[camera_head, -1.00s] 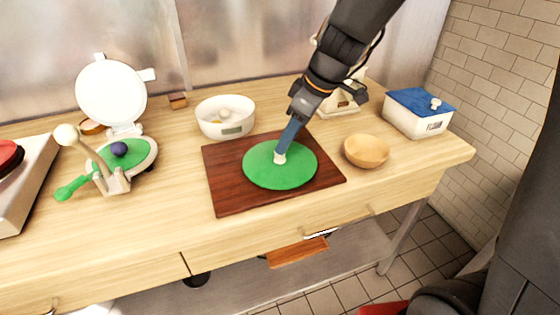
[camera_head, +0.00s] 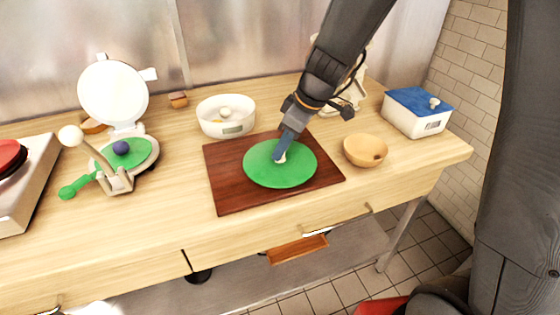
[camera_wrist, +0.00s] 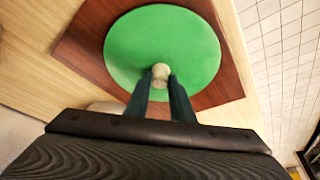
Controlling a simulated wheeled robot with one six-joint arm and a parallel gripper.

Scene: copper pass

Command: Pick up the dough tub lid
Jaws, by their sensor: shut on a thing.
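A green round lid (camera_head: 297,173) with a small pale knob lies flat over a dark wooden board (camera_head: 225,187) on the counter. My gripper (camera_head: 281,157) points down at its centre and is shut on the knob. In the wrist view the knob (camera_wrist: 160,72) sits between the two fingertips (camera_wrist: 160,82), in the middle of the green disc. I see no clear gap between lid and board. A white tub (camera_head: 412,119) at the right carries a blue lid (camera_head: 415,98) with its own knob. I cannot tell from a label which lid is the dough tub's.
A wooden bowl (camera_head: 364,151) stands close to the board's right side. A white bowl (camera_head: 226,117) with a label stands behind the board. A press with an open white lid (camera_head: 113,93) stands at the left, by a hob (camera_head: 22,185). The counter front is clear.

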